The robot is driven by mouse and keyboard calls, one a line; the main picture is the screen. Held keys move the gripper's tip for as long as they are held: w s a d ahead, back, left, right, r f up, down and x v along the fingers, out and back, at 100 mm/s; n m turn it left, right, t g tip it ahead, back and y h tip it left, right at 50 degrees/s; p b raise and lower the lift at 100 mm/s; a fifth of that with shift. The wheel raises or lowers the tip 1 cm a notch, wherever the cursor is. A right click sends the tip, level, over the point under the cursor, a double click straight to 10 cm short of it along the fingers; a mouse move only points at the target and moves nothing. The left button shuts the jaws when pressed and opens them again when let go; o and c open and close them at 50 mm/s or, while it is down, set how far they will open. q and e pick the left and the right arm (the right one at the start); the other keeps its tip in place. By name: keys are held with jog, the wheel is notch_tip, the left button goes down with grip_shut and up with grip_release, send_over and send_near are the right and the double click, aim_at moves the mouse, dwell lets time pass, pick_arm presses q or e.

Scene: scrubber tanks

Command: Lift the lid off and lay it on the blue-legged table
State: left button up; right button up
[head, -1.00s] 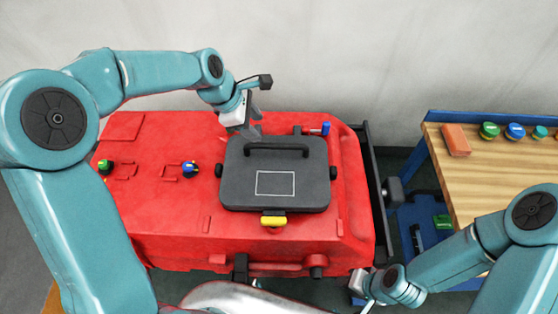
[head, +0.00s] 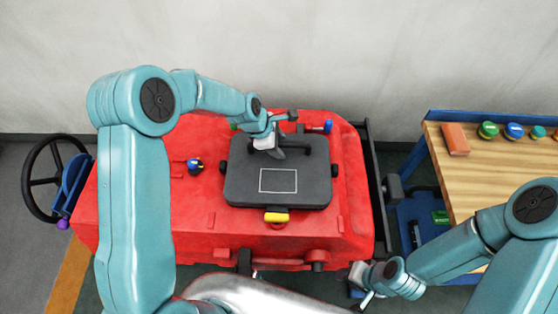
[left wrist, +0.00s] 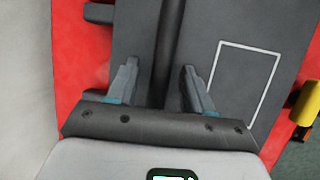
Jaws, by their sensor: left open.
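The dark grey lid (head: 240,187) lies on top of the red machine (head: 115,215), with a white rectangle outlined on it. Its black bar handle (head: 302,149) runs along the far side and shows between the fingers in the left wrist view (left wrist: 168,35). My left gripper (head: 277,151) is over the handle's left part and hides some of it. In the left wrist view the left gripper (left wrist: 160,72) is open, one finger on each side of the bar. The blue-legged table (head: 465,185) stands at the right. My right gripper (head: 362,280) is low by the machine's near right corner, too small to read.
A yellow latch (head: 276,217) sits at the lid's near edge. A blue-ended part (head: 328,127) stands beyond the lid's far right corner. An orange block (head: 455,139) and several round caps line the table's back; its middle is bare. My right arm crosses its near side.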

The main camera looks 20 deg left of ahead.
pick_arm(q)
jog(key=shift+w+a+f, duration=0.1)
jog(key=c, duration=0.4)
grip_shut()
jog(key=shift+r, duration=0.2)
